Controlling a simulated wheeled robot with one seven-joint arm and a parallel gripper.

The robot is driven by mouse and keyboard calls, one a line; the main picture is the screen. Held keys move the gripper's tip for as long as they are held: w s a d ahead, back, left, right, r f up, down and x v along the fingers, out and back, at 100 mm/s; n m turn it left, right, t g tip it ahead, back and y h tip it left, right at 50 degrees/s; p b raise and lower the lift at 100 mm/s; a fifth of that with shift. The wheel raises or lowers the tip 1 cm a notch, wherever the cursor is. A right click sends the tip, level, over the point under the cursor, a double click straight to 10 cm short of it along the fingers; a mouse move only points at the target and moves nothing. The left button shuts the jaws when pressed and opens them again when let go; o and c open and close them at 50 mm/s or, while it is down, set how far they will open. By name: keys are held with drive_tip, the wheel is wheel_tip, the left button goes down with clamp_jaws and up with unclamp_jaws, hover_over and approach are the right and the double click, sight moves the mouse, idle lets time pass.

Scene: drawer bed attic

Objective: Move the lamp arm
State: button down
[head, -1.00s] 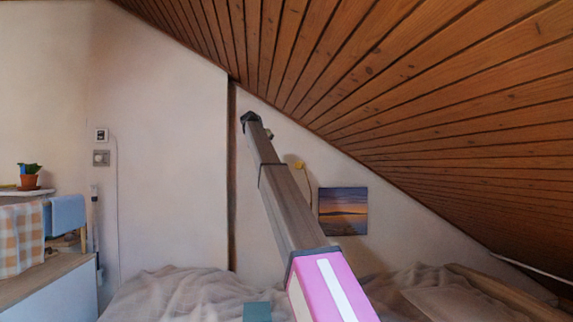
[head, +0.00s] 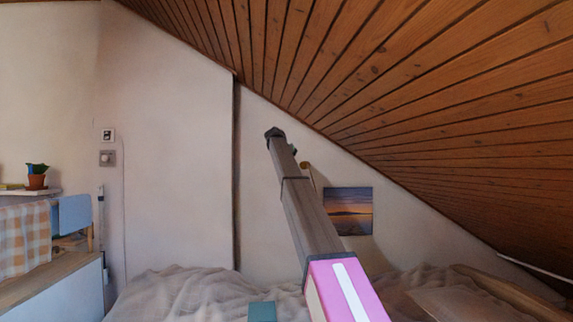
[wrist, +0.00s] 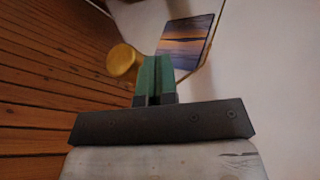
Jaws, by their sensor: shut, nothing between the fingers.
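The lamp shows as a small yellow-tan shape (head: 306,167) on the white wall in the head view, just right of my arm, which covers part of it. In the wrist view its round yellow head (wrist: 122,60) is left of my fingertips and apart from them. A thin tan line near the picture may be the lamp arm or a cord; I cannot tell. My gripper (wrist: 154,62) has green fingers, shut together and empty.
A sunset picture (head: 348,210) hangs right of the lamp, and lies beyond my fingertips in the wrist view. The sloping wood ceiling (head: 400,90) comes down close on the right. A bed with rumpled covers (head: 180,290) is below. The wall left of my arm is clear.

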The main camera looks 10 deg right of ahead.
drive_tip(key=shift+s+d, duration=0.15)
drive_tip(key=shift+d, duration=0.15)
drive_tip(key=s+d+n+t+y, duration=0.1)
drive_tip(key=s+d, duration=0.3)
drive_tip(key=d, duration=1.2)
drive_tip(key=shift+s+d+n+t, duration=0.15)
drive_tip(key=shift+n+t, duration=0.25)
drive_tip(key=shift+n, duration=0.4)
